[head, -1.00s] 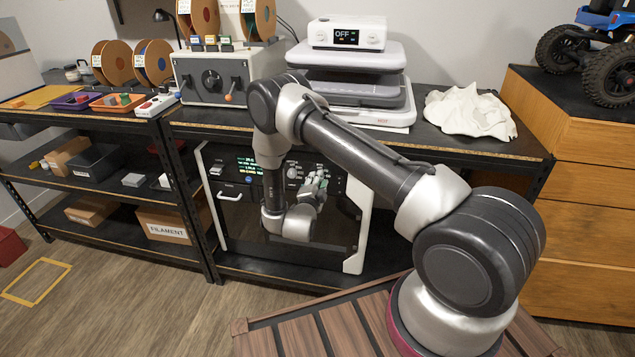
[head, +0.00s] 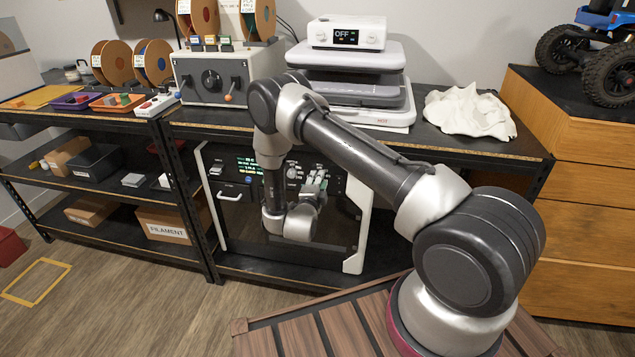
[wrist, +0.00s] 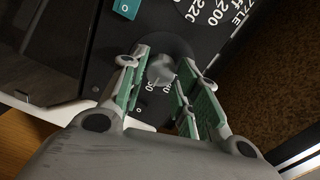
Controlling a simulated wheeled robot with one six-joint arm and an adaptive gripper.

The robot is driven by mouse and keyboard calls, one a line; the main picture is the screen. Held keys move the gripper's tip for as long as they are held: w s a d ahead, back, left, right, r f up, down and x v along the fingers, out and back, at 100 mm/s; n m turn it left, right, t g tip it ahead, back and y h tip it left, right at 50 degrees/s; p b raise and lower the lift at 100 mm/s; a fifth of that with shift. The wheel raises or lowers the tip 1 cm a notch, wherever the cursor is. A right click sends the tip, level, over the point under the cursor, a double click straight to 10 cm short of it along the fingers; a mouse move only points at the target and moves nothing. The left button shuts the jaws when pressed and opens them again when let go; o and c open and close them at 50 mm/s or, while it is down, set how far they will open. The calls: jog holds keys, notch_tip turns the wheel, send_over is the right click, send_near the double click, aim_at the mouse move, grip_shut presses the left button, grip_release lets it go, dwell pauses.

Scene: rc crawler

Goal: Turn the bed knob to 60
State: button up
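The grey bed knob (wrist: 162,70) shows in the wrist view between my gripper's two green-padded fingers. My gripper (wrist: 164,72) is open around it, with small gaps seeming to show at the sides; the fingertips reach about the knob's level. White scale numbers lie around the knob, partly hidden by the fingers, and its pointer setting cannot be read. In the head view my gripper (head: 316,180) is at the upper right of the black front panel (head: 248,163) of the machine under the bench, and it hides the bed knob there.
Another dial's scale with 200 and 220 (wrist: 207,22) is close by in the wrist view. The bench top (head: 470,143) overhangs above my gripper. A white handle (head: 229,197) is left on the machine. The machine's white right frame (head: 357,225) stands beside my wrist.

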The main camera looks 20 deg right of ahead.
jog(key=shift+o, duration=1.1)
jog(key=v, duration=1.2)
